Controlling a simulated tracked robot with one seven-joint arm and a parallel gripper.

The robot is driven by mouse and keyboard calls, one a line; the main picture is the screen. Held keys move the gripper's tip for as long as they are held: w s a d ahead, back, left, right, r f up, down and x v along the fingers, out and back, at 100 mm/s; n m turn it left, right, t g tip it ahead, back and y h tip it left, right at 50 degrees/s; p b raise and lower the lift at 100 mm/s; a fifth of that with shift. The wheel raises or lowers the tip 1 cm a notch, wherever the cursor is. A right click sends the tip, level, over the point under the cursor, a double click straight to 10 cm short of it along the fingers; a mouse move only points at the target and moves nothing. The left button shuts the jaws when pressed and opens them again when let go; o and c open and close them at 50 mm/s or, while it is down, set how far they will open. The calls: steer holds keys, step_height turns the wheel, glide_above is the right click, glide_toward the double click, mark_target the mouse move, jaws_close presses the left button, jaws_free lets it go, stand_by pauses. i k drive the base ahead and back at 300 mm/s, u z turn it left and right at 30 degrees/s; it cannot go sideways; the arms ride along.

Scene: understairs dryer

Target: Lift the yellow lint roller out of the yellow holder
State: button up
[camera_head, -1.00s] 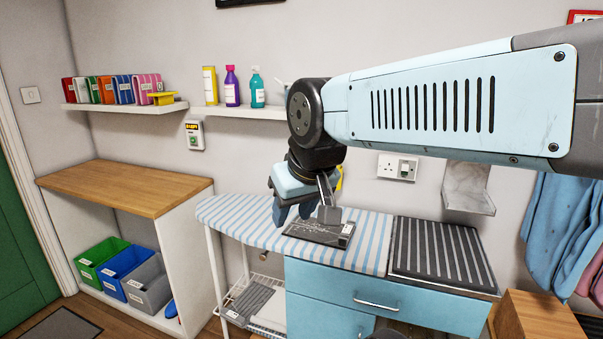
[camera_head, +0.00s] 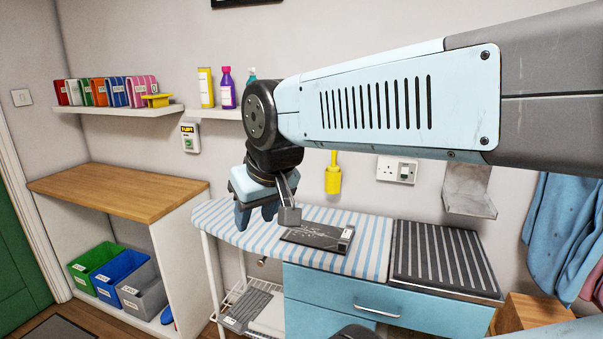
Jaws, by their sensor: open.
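A yellow cup-like holder (camera_head: 333,182) is mounted on the back wall, left of the socket. A slim yellow handle (camera_head: 334,158) stands upright out of its top; it appears to be the lint roller, with its lower part hidden inside the holder. My gripper (camera_head: 257,215) is open and empty, pointing down over the striped ironing board, left of and apart from the holder. My arm crosses the upper right of the view, just above the handle.
A small yellow stand (camera_head: 157,101) sits on the left shelf; bottles (camera_head: 227,90) stand on the other shelf. A metal bracket (camera_head: 468,190) juts from the wall at right. The wooden counter (camera_head: 120,190) is clear.

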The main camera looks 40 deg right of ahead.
mark_target(334, 168)
steer(key=u, duration=0.25)
steer(key=i, duration=0.35)
steer(key=z, duration=2)
steer(key=k, duration=0.45)
steer(key=z, duration=0.15)
steer(key=i, duration=0.45)
steer(key=u, duration=0.1)
